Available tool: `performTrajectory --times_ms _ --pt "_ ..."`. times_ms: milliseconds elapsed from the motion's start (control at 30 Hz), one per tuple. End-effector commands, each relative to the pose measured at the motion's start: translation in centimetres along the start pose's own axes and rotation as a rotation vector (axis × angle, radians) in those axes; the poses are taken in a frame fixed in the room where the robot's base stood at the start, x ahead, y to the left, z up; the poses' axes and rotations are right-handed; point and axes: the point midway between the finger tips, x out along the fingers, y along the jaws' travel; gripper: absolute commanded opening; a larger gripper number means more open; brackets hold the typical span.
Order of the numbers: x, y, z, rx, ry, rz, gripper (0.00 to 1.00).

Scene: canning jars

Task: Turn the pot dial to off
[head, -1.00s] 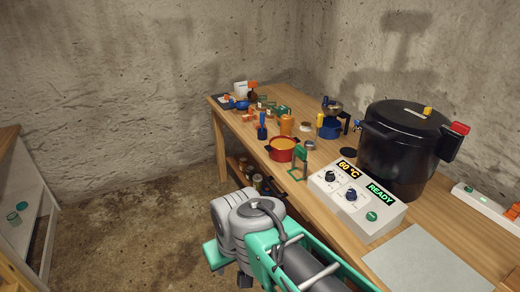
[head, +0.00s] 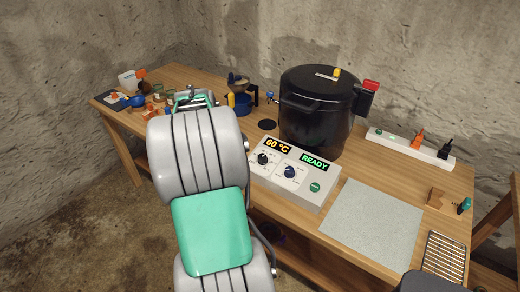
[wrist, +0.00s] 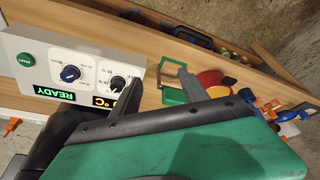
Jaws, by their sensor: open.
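The pot (head: 318,105) is large, black and lidded, and stands on the bench. In front of it is a pale control box (head: 318,194) with a black dial (head: 263,158), a dark blue dial (head: 290,171), a green button (head: 314,187) and displays reading 60 °C and READY. In the wrist view the black dial (wrist: 117,83) and blue dial (wrist: 70,74) both show. My gripper (wrist: 130,95) is open, and one grey finger appears close to the black dial; contact cannot be told.
A grey mat (head: 372,222) lies right of the box. A power strip (head: 410,148) with plugs runs behind it. In the wrist view, a green-framed object (wrist: 181,82) and a red pot (wrist: 214,84) stand near the gripper. Small items crowd the bench's far left end.

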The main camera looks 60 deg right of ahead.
Motion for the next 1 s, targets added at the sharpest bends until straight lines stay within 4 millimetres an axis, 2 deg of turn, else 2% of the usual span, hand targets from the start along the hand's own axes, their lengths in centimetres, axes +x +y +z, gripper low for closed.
performTrajectory --times_ms 33,100,200,367,600,700,1000 --pt "1.9 4.3 -2.1 0.096 -0.004 0.045 0.52" --pt "3.8 8.4 -3.6 0.186 0.001 0.086 0.52" --pt "5.3 11.5 -4.5 0.251 0.007 0.116 0.52" --pt "7.3 12.3 -4.6 0.261 0.006 0.122 0.52" --pt "11.7 12.9 -4.6 0.262 0.006 0.121 0.52" --pt "12.8 13.0 -4.7 0.261 0.008 0.120 0.52" --pt "13.1 13.0 -4.7 0.260 0.010 0.119 0.50"
